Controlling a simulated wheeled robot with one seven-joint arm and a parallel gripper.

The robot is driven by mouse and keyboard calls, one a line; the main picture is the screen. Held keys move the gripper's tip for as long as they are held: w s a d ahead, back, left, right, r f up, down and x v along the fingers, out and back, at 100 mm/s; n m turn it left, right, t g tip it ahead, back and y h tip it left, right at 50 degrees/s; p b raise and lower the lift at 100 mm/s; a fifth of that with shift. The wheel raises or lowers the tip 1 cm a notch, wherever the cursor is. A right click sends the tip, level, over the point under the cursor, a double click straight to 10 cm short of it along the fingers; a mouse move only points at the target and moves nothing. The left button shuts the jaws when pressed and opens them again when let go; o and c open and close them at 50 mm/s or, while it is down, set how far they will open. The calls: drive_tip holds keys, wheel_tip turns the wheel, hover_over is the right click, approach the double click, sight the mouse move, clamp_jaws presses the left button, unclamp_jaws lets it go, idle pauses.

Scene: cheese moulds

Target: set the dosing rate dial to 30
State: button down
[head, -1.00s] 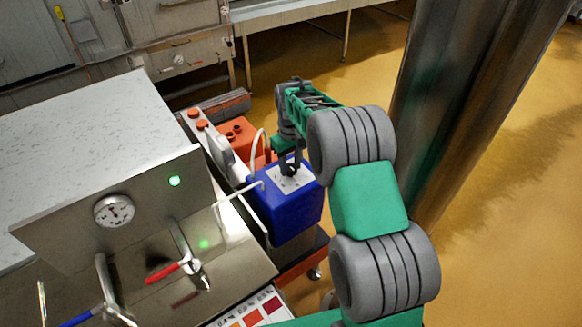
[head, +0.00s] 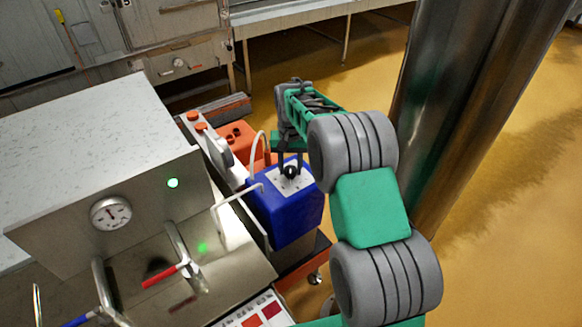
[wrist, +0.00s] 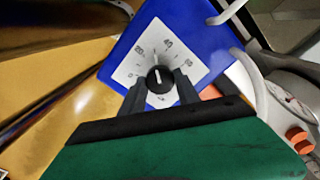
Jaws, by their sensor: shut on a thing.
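The dosing rate dial is a black knob (wrist: 160,79) on a white scale plate (wrist: 134,67) on top of a blue box (wrist: 196,24). In the head view, the knob (head: 291,170) is on the blue box (head: 290,217), right of the steel vat. My gripper (wrist: 160,86) is shut on the knob, one dark finger on each side. In the head view, my gripper (head: 291,164) reaches down to it. The knob's white pointer line points up in the wrist view, roughly between the 20 and 40 marks. The exact reading is too small to tell.
A steel unit with a round gauge (head: 111,213) and red and blue handled taps stands left of the box. A white tube (head: 261,148) rises from the box. An orange container (head: 238,137) is behind it. Open floor lies behind and to the right, past a steel column (head: 452,110).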

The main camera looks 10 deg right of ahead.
sight(290, 169)
drive_tip(key=shift+r, duration=0.1)
drive_tip(key=c, duration=0.9)
unclamp_jaws()
wheel_tip(290, 169, up, 7)
drive_tip(key=shift+f+b, duration=0.1)
drive_tip(key=shift+b, duration=0.4)
drive_tip(key=shift+r, duration=0.5)
